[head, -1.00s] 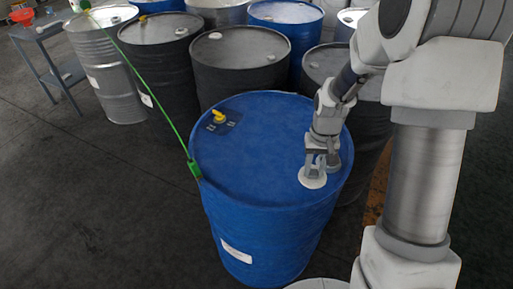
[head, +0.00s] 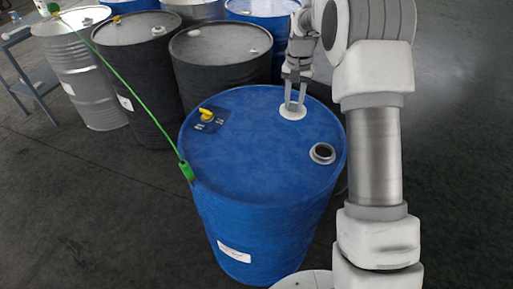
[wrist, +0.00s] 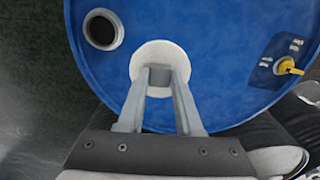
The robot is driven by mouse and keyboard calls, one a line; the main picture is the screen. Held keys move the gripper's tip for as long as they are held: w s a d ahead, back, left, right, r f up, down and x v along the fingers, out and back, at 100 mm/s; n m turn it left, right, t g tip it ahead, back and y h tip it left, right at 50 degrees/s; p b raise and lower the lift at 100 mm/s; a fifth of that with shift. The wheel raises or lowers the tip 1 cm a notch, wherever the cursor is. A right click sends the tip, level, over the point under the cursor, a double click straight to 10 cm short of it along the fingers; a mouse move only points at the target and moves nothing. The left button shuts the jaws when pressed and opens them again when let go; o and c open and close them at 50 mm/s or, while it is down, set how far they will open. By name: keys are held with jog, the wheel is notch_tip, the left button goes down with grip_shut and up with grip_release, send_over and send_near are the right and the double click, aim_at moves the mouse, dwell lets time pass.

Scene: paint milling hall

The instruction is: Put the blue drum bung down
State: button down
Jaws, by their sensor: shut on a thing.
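The blue drum (head: 250,190) stands upright in front of me. Its bung (head: 292,114) is a pale round cap, and my gripper (head: 294,103) is shut on the grip in its middle. The bung is at the far right part of the drum's lid, on it or very close above; I cannot tell which. In the wrist view the bung (wrist: 160,52) shows flat between my fingertips (wrist: 160,74) over the blue lid. The open bung hole (head: 322,153) has a pale rim and a dark inside; it also shows in the wrist view (wrist: 102,29).
A yellow tap-like fitting (head: 205,114) sits on a dark label on the lid's left. A green clamp (head: 187,171) with a green cable grips the left rim. Dark drums (head: 222,60) and other drums stand close behind. The lid's middle is bare.

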jog(key=shift+w+a, duration=0.1)
jog(key=shift+a, duration=0.1)
jog(key=s+a+f, duration=0.1)
jog(key=a+f, duration=0.1)
jog(key=a, duration=0.1)
jog(key=s+a+f, duration=0.1)
jog(key=a+f, duration=0.1)
jog(key=a, duration=0.2)
jog(key=s+a+f, duration=0.1)
jog(key=a+f, duration=0.1)
jog(key=a, duration=0.1)
jog(key=shift+a+f, duration=0.4)
jog(key=shift+s+f, duration=0.1)
jog(key=shift+f, duration=1.9)
jog(key=shift+f, duration=0.1)
jog(key=c, duration=0.6)
grip_release()
